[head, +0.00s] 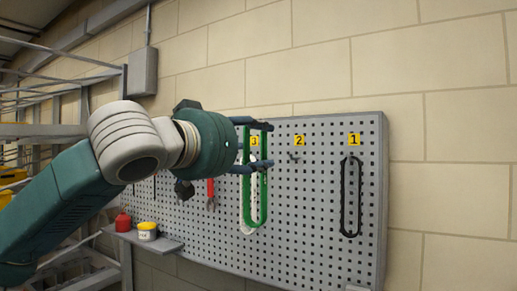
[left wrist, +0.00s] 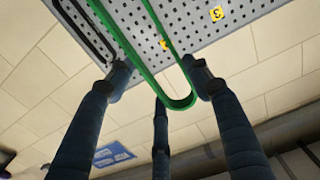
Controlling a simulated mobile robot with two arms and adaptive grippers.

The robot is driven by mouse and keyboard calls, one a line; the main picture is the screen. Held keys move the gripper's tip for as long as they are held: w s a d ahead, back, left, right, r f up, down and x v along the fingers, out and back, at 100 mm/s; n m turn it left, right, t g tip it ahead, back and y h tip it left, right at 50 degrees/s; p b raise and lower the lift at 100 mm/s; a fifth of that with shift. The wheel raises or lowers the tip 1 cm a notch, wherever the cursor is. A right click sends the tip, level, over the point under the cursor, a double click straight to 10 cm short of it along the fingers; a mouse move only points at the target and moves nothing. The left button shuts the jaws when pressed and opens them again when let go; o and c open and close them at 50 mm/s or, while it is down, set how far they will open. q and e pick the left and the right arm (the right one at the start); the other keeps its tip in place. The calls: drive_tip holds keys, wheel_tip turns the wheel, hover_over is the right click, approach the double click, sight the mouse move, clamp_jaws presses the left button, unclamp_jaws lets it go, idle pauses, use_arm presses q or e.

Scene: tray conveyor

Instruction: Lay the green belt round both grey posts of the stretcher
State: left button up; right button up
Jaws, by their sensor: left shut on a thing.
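The green belt (head: 246,185) is a long narrow loop hanging upright in front of the pegboard. My left gripper (head: 268,145) is shut on its upper part. In the left wrist view the green belt's rounded end (left wrist: 180,104) shows among the fingers of my left gripper (left wrist: 160,85), and its two strands run away toward the board. I cannot tell whether the belt still touches a hook. The stretcher and its grey posts are not in view. My right gripper is not in view.
The grey pegboard (head: 315,235) has yellow labels 1, 2 and 3. A black belt (head: 343,195) hangs under label 1; the spot under label 2 holds no belt. A white thing (head: 247,229) shows behind the green belt. Red pliers (head: 211,190) and a yellow pot (head: 147,232) are left.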

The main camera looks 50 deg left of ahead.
use_arm(q)
drive_tip(key=shift+r+p, duration=0.35)
drive_tip(key=shift+r, duration=0.2)
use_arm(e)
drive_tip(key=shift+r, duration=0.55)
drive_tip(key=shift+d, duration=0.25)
use_arm(q)
drive_tip(key=b+v, duration=0.1)
drive_tip(key=v, duration=0.6)
drive_tip(key=shift+s+b, duration=0.25)
drive_tip(key=shift+b, duration=0.1)
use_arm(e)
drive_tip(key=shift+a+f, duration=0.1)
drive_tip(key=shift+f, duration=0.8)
